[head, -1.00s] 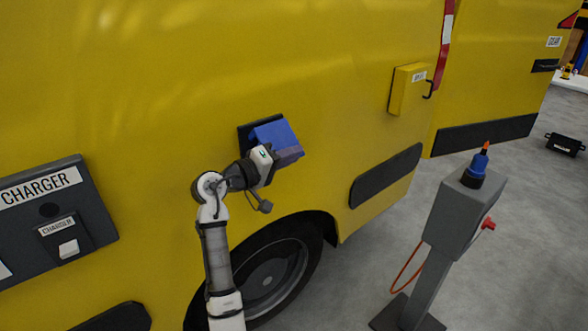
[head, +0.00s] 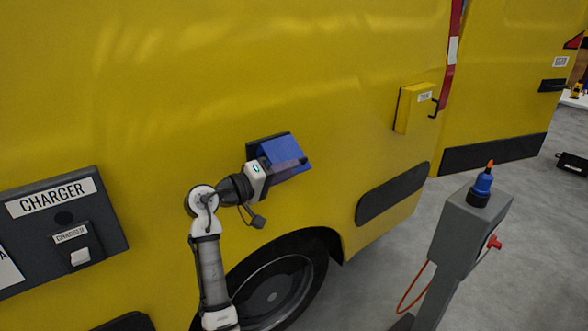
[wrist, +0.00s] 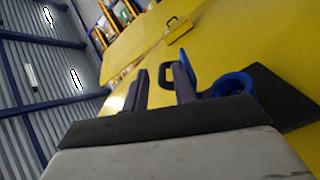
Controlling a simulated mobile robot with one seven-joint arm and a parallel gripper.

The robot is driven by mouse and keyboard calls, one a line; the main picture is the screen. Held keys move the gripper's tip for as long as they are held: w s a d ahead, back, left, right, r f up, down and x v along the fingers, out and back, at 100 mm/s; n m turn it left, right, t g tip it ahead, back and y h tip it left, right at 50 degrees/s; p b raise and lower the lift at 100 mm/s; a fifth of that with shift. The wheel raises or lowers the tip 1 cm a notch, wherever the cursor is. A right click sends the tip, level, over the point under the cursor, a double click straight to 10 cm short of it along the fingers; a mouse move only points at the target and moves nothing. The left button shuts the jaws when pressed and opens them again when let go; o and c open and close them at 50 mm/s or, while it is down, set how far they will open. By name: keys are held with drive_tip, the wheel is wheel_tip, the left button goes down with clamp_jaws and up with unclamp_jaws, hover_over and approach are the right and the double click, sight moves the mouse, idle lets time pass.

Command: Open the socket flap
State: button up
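The socket flap (head: 283,151) is blue and stands out from a dark backing plate (head: 266,143) on the yellow van side in the head view. My gripper (head: 290,169) is at the flap's lower side and partly covers it. In the wrist view the two dark fingers (wrist: 161,88) are apart, with no object seen between them. The flap's blue edge (wrist: 194,68) shows just beyond the right finger; I cannot tell whether they touch. A round blue socket ring (wrist: 233,84) shows right of the flap, on the dark plate (wrist: 268,96).
A grey charger panel (head: 108,225) is on the van at left. A yellow box (head: 406,110) with a dark handle is on the van at right. A grey post (head: 468,228) holds a blue plug (head: 482,184).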

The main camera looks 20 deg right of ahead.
drive_tip(key=v, duration=1.3)
drive_tip(key=shift+w, duration=0.2)
idle(0.4)
drive_tip(key=shift+a, duration=0.1)
idle(0.3)
drive_tip(key=b+v, duration=0.3)
drive_tip(key=v, duration=1)
drive_tip(key=shift+s+a+b, duration=0.2)
drive_tip(key=shift+a+b, duration=0.15)
drive_tip(key=shift+f, duration=0.2)
